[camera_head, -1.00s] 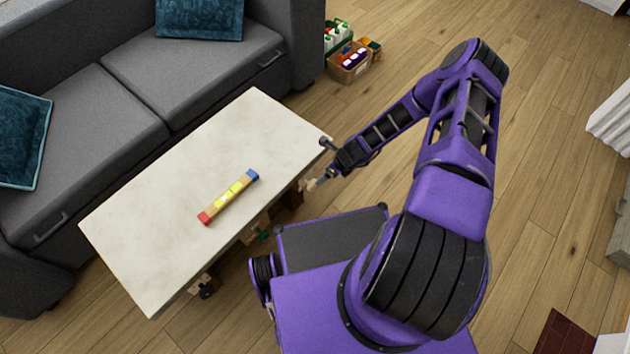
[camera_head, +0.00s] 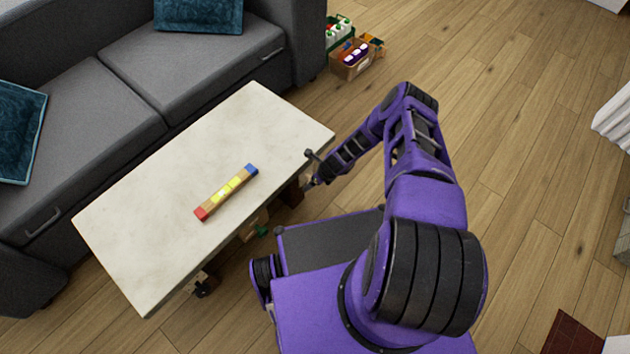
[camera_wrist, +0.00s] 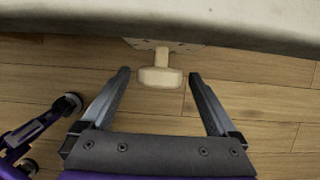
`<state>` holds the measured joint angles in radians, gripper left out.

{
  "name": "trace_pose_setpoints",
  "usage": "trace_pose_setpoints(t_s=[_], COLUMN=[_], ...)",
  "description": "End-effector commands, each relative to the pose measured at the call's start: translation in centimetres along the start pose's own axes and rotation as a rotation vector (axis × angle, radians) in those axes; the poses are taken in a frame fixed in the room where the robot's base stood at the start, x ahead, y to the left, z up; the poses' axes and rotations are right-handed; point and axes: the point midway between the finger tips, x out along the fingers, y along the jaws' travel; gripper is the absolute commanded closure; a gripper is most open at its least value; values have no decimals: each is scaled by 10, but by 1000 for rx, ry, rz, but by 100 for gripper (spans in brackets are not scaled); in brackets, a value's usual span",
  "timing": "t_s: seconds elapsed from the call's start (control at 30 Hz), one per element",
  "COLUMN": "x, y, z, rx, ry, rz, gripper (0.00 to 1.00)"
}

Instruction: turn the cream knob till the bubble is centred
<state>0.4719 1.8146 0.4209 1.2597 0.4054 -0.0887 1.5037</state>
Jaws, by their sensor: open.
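The cream knob (camera_wrist: 160,78) shows in the wrist view, on a short stem under the edge of the table (camera_wrist: 240,18). My gripper (camera_wrist: 158,75) is open, with one finger on each side of the knob and a gap on both sides. In the head view my gripper (camera_head: 309,184) is at the table's near right edge, and the knob cannot be made out there. A level (camera_head: 226,192) with a red end, a blue end and a yellow middle lies on the pale tabletop (camera_head: 190,150). Its bubble is too small to place.
A grey sofa (camera_head: 110,85) stands behind the table. Boxes of bottles (camera_head: 352,58) sit on the floor beyond the table's far end. Wooden floor (camera_head: 520,150) to the right is clear. Parts below the table edge are mostly hidden.

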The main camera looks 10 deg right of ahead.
Motion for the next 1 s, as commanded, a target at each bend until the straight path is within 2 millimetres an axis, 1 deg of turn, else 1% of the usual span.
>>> trace_pose_setpoints(t_s=[0.2,0.23,0.7,1.0], x=[0,0,0,0], y=[0,0,0,3], z=[0,0,0,0], rx=[0,0,0,-15], ry=[0,0,0,0], rz=[0,0,0,-38], gripper=[6,8,92,91])
